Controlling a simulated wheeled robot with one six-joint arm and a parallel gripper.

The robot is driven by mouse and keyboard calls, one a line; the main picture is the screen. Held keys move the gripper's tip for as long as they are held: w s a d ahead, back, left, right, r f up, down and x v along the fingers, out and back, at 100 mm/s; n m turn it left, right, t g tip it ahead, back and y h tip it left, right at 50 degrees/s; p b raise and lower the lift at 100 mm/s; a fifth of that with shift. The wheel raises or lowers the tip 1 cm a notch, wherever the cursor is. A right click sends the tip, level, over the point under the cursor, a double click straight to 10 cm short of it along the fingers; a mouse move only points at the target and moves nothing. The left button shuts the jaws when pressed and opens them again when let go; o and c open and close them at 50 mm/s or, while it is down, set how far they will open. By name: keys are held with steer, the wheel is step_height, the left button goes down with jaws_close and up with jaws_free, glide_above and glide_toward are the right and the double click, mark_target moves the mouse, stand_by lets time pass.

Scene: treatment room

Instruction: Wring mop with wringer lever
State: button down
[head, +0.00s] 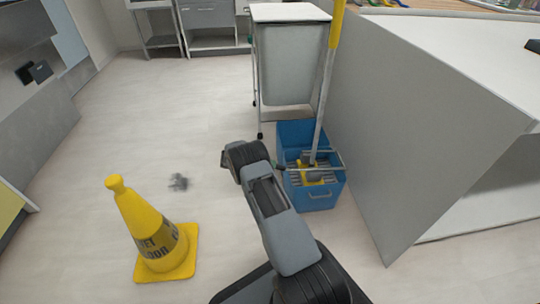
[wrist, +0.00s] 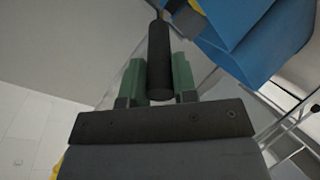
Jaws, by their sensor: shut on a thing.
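The blue mop bucket (head: 318,194) stands on the floor, with a grey wringer with yellow parts (head: 318,177) at its top. The mop handle (head: 323,95), grey with a yellow upper part, rises out of it, leaning slightly right. The mop head is hidden in the wringer. My gripper (wrist: 159,82) is at the bucket's left side, its green fingers shut on the black grip of the wringer lever (wrist: 158,50). In the head view my arm hides most of the gripper. The blue bucket also shows at the upper right of the wrist view (wrist: 265,40).
A white-topped cart (head: 290,60) stands behind the bucket. A grey counter panel (head: 420,120) closes off the right.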

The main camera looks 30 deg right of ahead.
step_height(320, 180, down, 6)
steer(key=h, duration=0.1)
steer(key=shift+a+f+g+h, duration=0.2)
steer(key=shift+a+g+h, duration=0.1)
steer(key=shift+g, duration=0.1)
steer(key=shift+s+f, duration=0.1)
steer(key=shift+s, duration=0.05)
steer(key=c, duration=1.3)
jaws_free()
steer(key=shift+o, duration=0.7)
steer(key=shift+f, duration=0.2)
steer(key=shift+o, duration=1.3)
steer(key=shift+r, duration=0.15)
steer(key=shift+w+a+r, duration=0.15)
steer(key=shift+w+r, duration=0.05)
steer(key=shift+w, duration=0.1)
